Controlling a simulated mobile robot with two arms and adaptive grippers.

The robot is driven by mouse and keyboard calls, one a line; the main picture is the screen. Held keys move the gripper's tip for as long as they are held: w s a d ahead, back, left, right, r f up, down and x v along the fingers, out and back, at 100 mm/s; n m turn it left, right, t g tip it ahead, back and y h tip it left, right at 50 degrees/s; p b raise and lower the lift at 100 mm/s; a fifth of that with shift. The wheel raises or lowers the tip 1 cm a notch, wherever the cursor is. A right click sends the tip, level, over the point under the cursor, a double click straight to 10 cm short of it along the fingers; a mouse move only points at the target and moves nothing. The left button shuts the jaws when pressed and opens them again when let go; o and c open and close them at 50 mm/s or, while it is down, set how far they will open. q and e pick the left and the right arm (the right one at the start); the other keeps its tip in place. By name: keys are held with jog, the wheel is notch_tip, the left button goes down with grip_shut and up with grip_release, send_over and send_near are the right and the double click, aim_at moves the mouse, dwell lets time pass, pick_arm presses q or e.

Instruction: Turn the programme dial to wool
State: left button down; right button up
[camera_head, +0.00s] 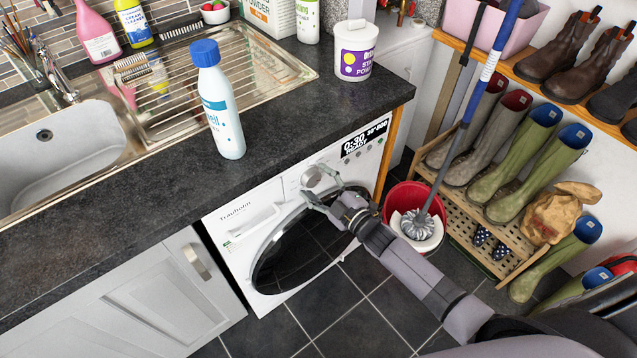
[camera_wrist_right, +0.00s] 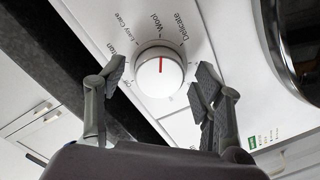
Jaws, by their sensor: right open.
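The programme dial (camera_wrist_right: 160,72) is a round white knob with a red line on the washing machine's front panel. In the right wrist view its red line points straight up, towards the end of the Wool label (camera_wrist_right: 153,22); the Delicate label (camera_wrist_right: 181,28) is to the right. Easy Care is to the left. In the head view the dial (camera_head: 311,177) is at the top of the washing machine (camera_head: 232,222). My right gripper (camera_head: 322,186) is open in front of the dial. In the wrist view its fingers (camera_wrist_right: 158,78) are either side of the dial, with visible gaps. My left gripper is not in view.
The dark worktop (camera_head: 275,115) overhangs above the panel. A blue-capped bottle (camera_head: 221,112) and a white tub (camera_head: 356,52) stand on it. A red bucket with a mop (camera_head: 413,208) and a welly rack (camera_head: 466,205) are to the right. Open floor lies below.

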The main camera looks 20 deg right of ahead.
jog(key=v, duration=1.2)
dwell(0.5)
jog(key=s+d+f+m+g+h, duration=0.2)
jog(key=s+f, duration=0.1)
jog(key=f, duration=0.5)
jog(key=s+d+f+m+g+h, duration=0.1)
jog(key=s+f+m+g, duration=0.15)
jog(key=f, duration=0.55)
jog(key=s+d+f+m+g+h, duration=0.15)
jog(key=s+f, duration=0.25)
jog(key=f, duration=0.4)
jog(key=s+a+f+m+g, duration=0.1)
jog(key=s+f+m+g, duration=0.1)
jog(key=s+f, duration=0.4)
jog(key=s+a+f+m+g+h, duration=0.1)
jog(key=s+f+g, duration=0.3)
jog(key=s, duration=1)
jog(key=s+a+f+m+g, duration=0.1)
jog(key=s+f+m+g, duration=0.1)
jog(key=s+f, duration=0.6)
jog(key=shift+s+m+g+h, duration=0.35)
jog(key=shift+s+g, duration=0.25)
jog(key=shift+s, duration=0.35)
